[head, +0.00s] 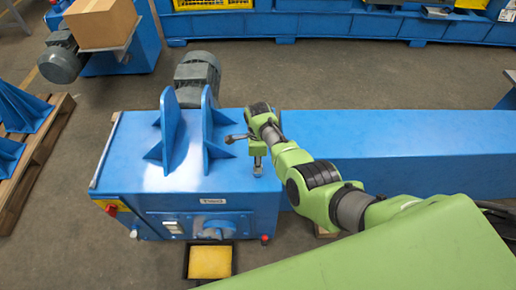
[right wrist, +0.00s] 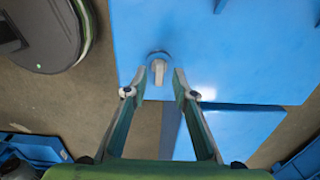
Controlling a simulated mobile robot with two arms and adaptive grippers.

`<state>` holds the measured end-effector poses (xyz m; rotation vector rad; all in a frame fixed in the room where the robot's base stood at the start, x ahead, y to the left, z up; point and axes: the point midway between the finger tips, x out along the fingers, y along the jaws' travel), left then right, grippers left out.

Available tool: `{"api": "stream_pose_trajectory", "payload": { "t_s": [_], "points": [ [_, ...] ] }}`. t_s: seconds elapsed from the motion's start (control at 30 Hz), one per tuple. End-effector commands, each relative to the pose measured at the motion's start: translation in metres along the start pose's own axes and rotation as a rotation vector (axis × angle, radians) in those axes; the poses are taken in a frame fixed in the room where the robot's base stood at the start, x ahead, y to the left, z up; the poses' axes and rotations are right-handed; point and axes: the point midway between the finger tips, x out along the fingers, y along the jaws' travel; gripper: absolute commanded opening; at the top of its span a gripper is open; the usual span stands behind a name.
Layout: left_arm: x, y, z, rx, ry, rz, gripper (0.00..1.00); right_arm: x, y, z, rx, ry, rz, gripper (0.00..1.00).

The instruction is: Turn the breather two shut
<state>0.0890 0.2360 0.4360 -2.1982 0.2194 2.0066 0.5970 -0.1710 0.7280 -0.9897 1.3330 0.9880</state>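The likely breather two is a small grey fitting (head: 257,168) near the right end of the blue housing's top in the head view. In the right wrist view it is a round grey base with a pale lever-like handle (right wrist: 158,74). My right gripper (head: 246,142) comes in from the right above it. In the right wrist view the fingers of my right gripper (right wrist: 157,84) are apart, with the handle between the tips and a gap on each side. No label on the fitting can be read. My left gripper is not in view.
Two upright blue brackets (head: 210,130) stand left of the fitting, with a grey motor (head: 197,78) behind. A long blue beam (head: 420,145) runs right. A yellow-filled tray (head: 210,262) lies before the front panel. A cardboard box (head: 100,22) stands back left.

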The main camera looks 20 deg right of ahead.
Motion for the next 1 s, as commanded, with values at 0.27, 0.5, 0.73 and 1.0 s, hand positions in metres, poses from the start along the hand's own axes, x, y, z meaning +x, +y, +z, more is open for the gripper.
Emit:
{"api": "stream_pose_trajectory", "payload": {
  "t_s": [0.27,0.5,0.73,1.0],
  "points": [
    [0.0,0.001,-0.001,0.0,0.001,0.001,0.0,-0.044,-0.001,0.0,0.002,-0.002,-0.005,0.25],
    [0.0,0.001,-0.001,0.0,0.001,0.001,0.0,-0.085,-0.001,0.0,0.001,-0.001,-0.005,0.25],
    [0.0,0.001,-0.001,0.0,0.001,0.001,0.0,-0.101,-0.001,-0.001,0.001,0.0,-0.003,0.25],
    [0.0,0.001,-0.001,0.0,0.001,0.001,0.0,-0.102,-0.001,-0.001,0.001,0.0,-0.002,0.25]
  ]
}}
